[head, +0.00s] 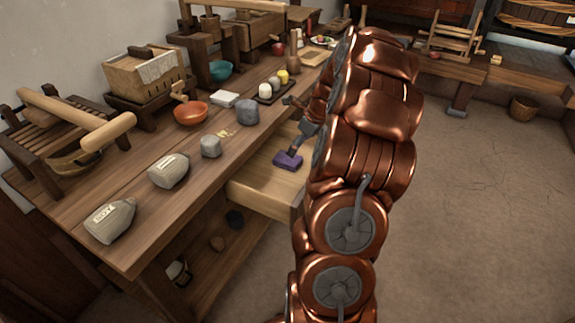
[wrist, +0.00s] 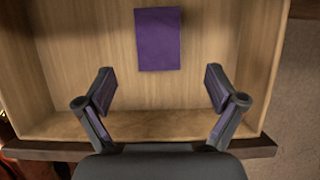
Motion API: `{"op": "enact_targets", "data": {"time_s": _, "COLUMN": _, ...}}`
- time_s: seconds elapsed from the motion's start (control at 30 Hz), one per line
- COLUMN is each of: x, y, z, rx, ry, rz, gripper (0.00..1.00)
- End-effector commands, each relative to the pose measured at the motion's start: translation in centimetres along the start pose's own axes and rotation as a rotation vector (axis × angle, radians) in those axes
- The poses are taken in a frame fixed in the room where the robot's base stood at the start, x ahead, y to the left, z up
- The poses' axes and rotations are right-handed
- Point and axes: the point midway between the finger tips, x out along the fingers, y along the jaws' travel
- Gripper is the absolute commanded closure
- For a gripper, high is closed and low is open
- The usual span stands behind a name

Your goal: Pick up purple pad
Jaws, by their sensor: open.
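The purple pad (wrist: 158,39) is a flat rectangle lying on the wooden floor of an open drawer (wrist: 80,50). In the head view the pad (head: 288,160) shows as a small purple patch inside the drawer (head: 266,190), partly beside my arm. My gripper (wrist: 160,80) is open and empty, its two fingers spread over the near part of the drawer. In the wrist view the pad is just beyond the fingertips, centred between them, and not touched. My copper-coloured arm hides part of the drawer in the head view.
The drawer's walls surround the pad; its near edge (wrist: 150,126) lies under my gripper. Open floor (head: 470,220) lies to the right.

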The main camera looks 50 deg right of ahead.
Motion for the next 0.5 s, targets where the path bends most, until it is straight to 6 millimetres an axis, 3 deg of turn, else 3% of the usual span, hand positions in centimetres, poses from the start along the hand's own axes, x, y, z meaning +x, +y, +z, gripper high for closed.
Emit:
{"op": "enact_targets", "data": {"time_s": 0.27, "x": 2.3, "y": 0.1, "z": 0.0, "rx": -0.003, "ry": 0.001, "rz": 0.0, "gripper": 0.06}}
{"op": "enact_targets", "data": {"time_s": 0.5, "x": 5.5, "y": 0.3, "z": -0.2, "rx": -0.004, "ry": 0.003, "rz": 0.005, "gripper": 0.06}}
